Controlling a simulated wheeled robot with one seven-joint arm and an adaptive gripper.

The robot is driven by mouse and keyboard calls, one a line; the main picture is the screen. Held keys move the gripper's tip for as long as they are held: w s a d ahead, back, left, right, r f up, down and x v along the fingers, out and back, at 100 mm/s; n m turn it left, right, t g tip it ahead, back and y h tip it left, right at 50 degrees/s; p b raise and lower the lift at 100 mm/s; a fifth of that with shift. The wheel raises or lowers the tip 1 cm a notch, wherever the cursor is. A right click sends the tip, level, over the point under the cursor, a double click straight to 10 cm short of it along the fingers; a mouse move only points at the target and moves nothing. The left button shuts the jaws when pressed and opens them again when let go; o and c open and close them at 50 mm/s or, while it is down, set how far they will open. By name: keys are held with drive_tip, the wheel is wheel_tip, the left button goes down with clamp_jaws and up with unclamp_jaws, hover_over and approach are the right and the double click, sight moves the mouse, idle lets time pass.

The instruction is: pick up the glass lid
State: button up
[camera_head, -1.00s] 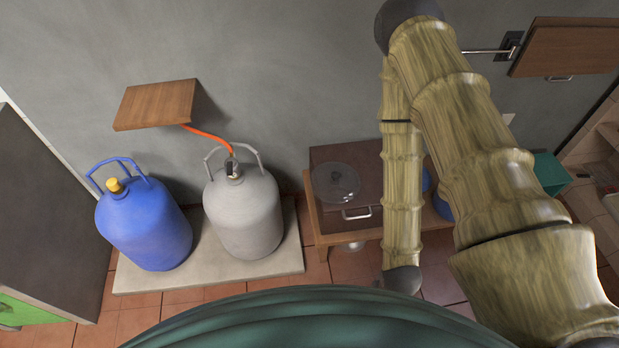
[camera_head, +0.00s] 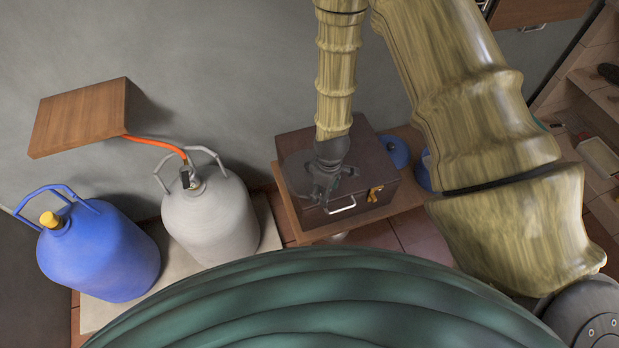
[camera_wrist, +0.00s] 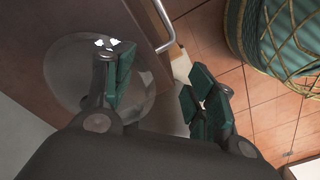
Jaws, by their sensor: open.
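The glass lid (camera_head: 296,172) is a clear round disc lying on top of a dark brown box (camera_head: 365,160). My gripper (camera_head: 325,190) is over the lid in the head view and hides much of it. In the wrist view the lid (camera_wrist: 68,75) is at the left, with a bright glint near its top. My gripper (camera_wrist: 162,88) is open there with nothing between its green-padded fingers. The left finger overlaps the lid, and the right finger is off to the right, beyond the box's edge. I cannot tell whether the left finger touches the lid.
The box has a metal handle (camera_head: 341,206) at its front and stands on a wooden bench (camera_head: 408,207). A grey gas cylinder (camera_head: 212,218) and a blue one (camera_head: 98,250) stand at left. A wooden shelf (camera_head: 80,118) juts from the wall. A blue item (camera_head: 395,151) lies right of the box.

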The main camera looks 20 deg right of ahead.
sight(308, 163)
drive_tip(key=w+a+r+n+b, duration=0.1)
drive_tip(key=w+r+n+b, duration=0.15)
drive_tip(key=w, duration=0.45)
drive_tip(key=w+r+n+b, duration=0.1)
drive_tip(key=w+r+n, duration=0.3)
drive_tip(key=w, duration=0.3)
drive_tip(key=f, duration=0.5)
drive_tip(key=shift+s+a+f, duration=0.1)
drive_tip(key=shift+s, duration=0.15)
drive_tip(key=shift+s+f, duration=0.2)
drive_tip(key=shift+f, duration=1.15)
drive_tip(key=shift+s+f, duration=0.2)
drive_tip(key=shift+f, duration=1.1)
drive_tip(key=shift+c, duration=0.5)
drive_tip(key=c, duration=1.1)
drive_tip(key=shift+r, duration=0.1)
